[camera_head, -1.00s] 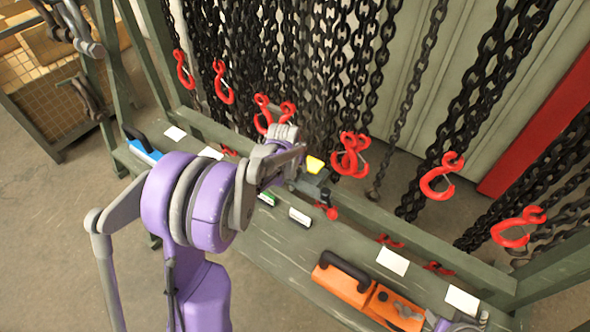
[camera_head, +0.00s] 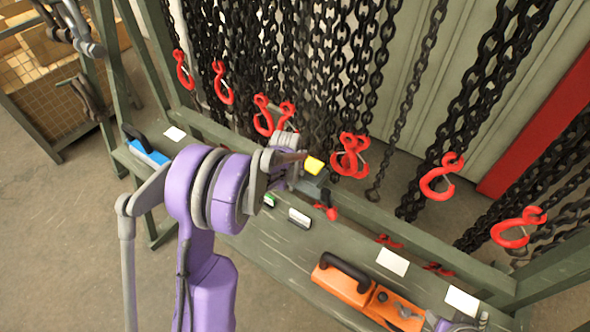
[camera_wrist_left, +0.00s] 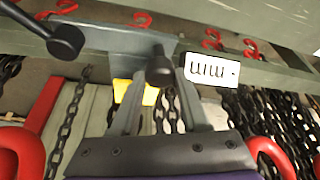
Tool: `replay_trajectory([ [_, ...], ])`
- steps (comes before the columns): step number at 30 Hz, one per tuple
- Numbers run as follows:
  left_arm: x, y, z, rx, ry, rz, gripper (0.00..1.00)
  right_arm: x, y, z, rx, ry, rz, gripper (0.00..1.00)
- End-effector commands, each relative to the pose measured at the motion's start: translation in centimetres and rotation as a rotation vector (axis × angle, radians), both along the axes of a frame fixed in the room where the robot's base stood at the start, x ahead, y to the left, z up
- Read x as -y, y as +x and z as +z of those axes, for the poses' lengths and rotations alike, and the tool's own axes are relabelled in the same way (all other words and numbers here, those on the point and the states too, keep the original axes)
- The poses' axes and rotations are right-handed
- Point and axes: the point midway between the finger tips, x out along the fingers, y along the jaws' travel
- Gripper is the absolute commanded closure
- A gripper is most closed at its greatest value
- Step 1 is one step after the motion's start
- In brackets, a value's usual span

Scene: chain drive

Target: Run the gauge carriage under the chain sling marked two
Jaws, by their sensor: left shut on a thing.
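The gauge carriage (camera_head: 318,190) is a grey body with a yellow block (camera_head: 314,166) and a red-ended part (camera_head: 329,211), at the rack's front rail. My left gripper (camera_head: 298,165) reaches it from the left, partly hidden by its own wrist. In the left wrist view the fingers (camera_wrist_left: 160,90) are shut around a black-ended handle (camera_wrist_left: 160,70) of the carriage, with the yellow block (camera_wrist_left: 150,94) beside them. Black chain slings with red hooks (camera_head: 350,155) hang behind the carriage. I cannot tell which sling is marked two.
White label cards (camera_head: 392,262) lie along the green shelf (camera_head: 270,245); one card (camera_wrist_left: 212,69) shows strokes in the wrist view. An orange case (camera_head: 365,297) with a black handle stands right on the shelf, a blue tool (camera_head: 147,152) left. More red hooks (camera_head: 441,178) hang right.

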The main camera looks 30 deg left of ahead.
Motion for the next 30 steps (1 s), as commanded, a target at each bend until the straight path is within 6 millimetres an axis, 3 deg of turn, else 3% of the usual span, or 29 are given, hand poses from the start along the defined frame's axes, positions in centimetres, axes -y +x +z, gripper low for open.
replay_trajectory([
  [30,0.00,0.02,0.04,0.000,0.000,0.000,1.00,0.00,0.00,0.01,0.000,0.000,0.000,0.50],
])
